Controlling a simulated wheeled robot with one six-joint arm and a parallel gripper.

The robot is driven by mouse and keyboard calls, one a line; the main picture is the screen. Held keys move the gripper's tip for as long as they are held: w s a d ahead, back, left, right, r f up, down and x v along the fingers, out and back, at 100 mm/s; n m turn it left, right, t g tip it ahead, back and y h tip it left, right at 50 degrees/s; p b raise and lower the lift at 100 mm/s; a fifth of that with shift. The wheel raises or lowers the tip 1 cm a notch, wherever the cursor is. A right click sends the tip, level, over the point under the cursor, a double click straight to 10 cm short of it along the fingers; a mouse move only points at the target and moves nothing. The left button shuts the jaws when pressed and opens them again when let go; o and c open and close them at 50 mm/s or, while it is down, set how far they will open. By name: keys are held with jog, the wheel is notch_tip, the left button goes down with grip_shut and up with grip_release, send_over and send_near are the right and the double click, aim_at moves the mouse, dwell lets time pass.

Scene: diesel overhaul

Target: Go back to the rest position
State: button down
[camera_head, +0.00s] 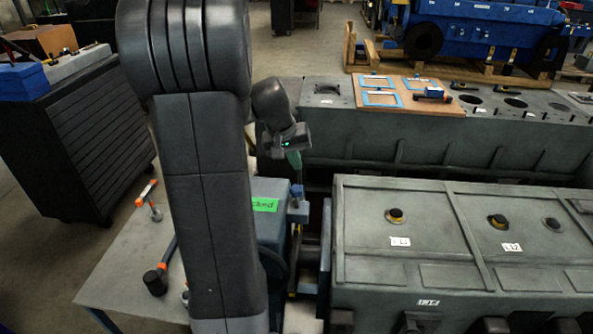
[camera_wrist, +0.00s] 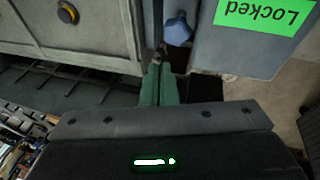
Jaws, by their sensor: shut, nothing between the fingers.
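My gripper (camera_head: 294,160) is shut and empty. In the head view it points down above the blue-grey machine box with the green label (camera_head: 264,205) and a small blue-grey part (camera_head: 298,200) beside it. In the wrist view my green fingers (camera_wrist: 157,84) are together, pointing toward a gap between the grey engine housing (camera_wrist: 75,30) and the box. The green label (camera_wrist: 262,14) there reads "Locked". A blue knob (camera_wrist: 178,28) shows just beyond the fingertips. I cannot tell whether the fingers touch anything.
A grey engine block (camera_head: 450,240) fills the right front. Behind it, another block carries a wooden board (camera_head: 410,92) with blue frames. A hammer (camera_head: 158,272) lies on the bench (camera_head: 125,270) at left. A dark drawer cabinet (camera_head: 85,140) stands at far left.

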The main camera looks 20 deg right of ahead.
aim_at(300, 186)
notch_tip(300, 186, up, 2)
jog(key=shift+p, duration=0.3)
notch_tip(300, 186, down, 7)
jog(key=b, duration=0.5)
jog(key=shift+f, duration=0.15)
jog(key=shift+r, duration=0.45)
jog(key=shift+f, duration=0.15)
